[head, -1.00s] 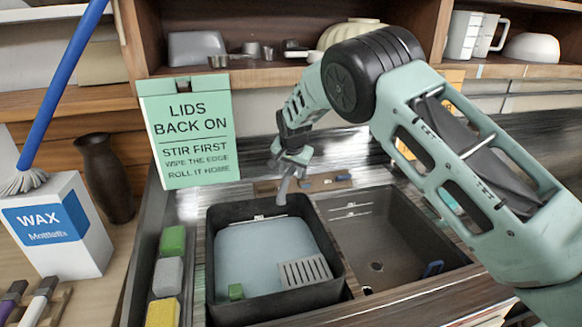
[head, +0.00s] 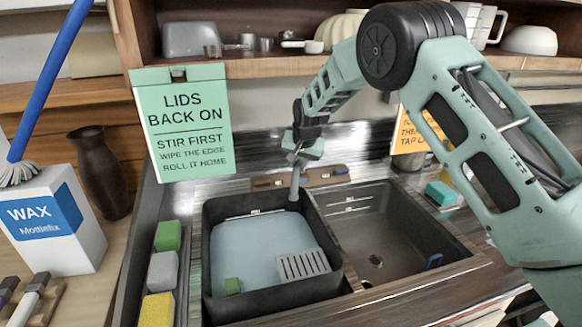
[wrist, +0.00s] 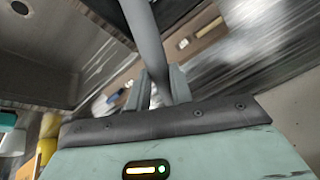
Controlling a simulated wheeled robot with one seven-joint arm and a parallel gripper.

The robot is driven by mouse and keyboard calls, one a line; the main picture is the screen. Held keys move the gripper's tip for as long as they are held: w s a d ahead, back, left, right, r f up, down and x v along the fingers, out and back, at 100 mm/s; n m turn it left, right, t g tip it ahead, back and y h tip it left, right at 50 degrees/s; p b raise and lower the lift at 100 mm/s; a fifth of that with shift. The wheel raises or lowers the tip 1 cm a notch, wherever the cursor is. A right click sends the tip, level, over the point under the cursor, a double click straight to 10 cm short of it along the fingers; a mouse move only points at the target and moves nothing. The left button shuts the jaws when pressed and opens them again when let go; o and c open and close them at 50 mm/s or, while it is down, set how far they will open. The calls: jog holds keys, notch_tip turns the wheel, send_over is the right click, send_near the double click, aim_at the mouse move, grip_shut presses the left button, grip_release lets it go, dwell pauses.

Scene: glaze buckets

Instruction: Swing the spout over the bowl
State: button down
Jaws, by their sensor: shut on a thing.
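The grey spout (head: 294,186) is a slim tube at the back of the sink. In the head view its lower end shows at the back edge of the left bowl (head: 212,258), near that bowl's back right corner. My gripper (head: 297,158) is shut on the spout. In the wrist view the tube (wrist: 148,40) runs between both fingers of my gripper (wrist: 160,88). The left bowl is dark-rimmed and holds pale blue liquid. The right bowl (head: 385,235) is empty, with a drain in its floor. The spout's base is hidden or unclear.
A grey slotted piece (head: 303,264) and a green block (head: 232,285) are in the left bowl. Sponges (head: 163,270) line its left side. A green sign (head: 182,125) hangs behind. A teal sponge (head: 443,194) lies right of the sink.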

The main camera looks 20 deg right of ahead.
jog(key=w+d+n+g+y+b, duration=0.1)
jog(key=d+n+y, duration=0.3)
jog(key=d+n, duration=0.7)
jog(key=shift+w+d+n+g, duration=0.4)
jog(key=shift+d+g, duration=0.3)
jog(key=shift+d, duration=0.85)
jog(key=c, duration=1.3)
grip_release()
jog(key=shift+o, duration=0.2)
jog(key=shift+a, duration=0.1)
